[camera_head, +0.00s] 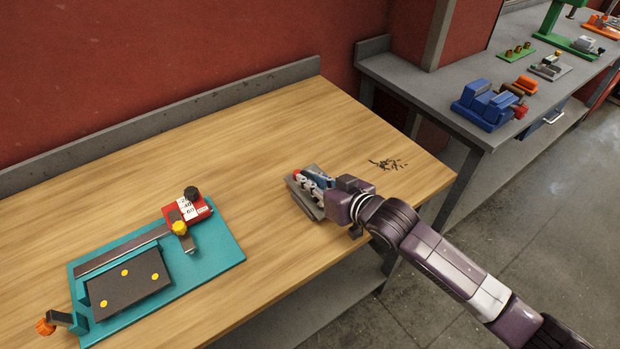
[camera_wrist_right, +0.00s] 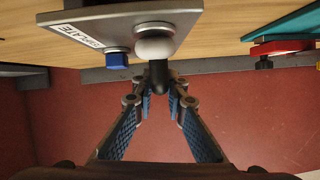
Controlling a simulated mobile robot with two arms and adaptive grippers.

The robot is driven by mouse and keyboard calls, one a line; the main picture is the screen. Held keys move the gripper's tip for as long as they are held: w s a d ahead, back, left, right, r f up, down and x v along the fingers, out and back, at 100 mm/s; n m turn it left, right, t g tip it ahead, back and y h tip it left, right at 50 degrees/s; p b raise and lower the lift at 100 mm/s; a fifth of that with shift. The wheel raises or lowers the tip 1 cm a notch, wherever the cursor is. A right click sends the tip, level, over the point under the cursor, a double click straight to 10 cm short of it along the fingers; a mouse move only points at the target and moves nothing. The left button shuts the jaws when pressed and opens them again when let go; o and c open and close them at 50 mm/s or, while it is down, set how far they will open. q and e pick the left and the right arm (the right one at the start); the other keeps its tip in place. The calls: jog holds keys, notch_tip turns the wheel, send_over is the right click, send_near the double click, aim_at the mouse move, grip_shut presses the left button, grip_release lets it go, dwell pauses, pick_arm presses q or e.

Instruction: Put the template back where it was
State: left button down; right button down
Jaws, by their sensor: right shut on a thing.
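A grey plate (camera_head: 305,200) is at the right part of the wooden table, close to its front edge. In the right wrist view the grey plate (camera_wrist_right: 115,22) shows a white label ending in "PLATE", a blue block (camera_wrist_right: 117,60) and a white ball (camera_wrist_right: 155,47). My right gripper (camera_wrist_right: 160,85) is shut on a small dark knob-like piece (camera_wrist_right: 159,70) just by the white ball. In the head view my right gripper (camera_head: 328,190) hides part of the plate. Whether the plate touches the table is unclear. My left gripper is not in view.
A teal base (camera_head: 220,246) with a dark block (camera_head: 128,283) and a red counter (camera_head: 187,208) is on the left of the table. Small dark bits (camera_head: 388,164) lie right of the plate. A grey bench with a blue vise (camera_head: 488,104) stands at the right. The table's middle is clear.

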jog(key=shift+f, duration=0.45)
jog(key=c, duration=1.9)
grip_release()
jog(key=shift+c, duration=0.2)
jog(key=shift+r, duration=0.45)
jog(key=b+v, duration=0.1)
jog(key=v, duration=1.1)
jog(key=shift+r, duration=0.15)
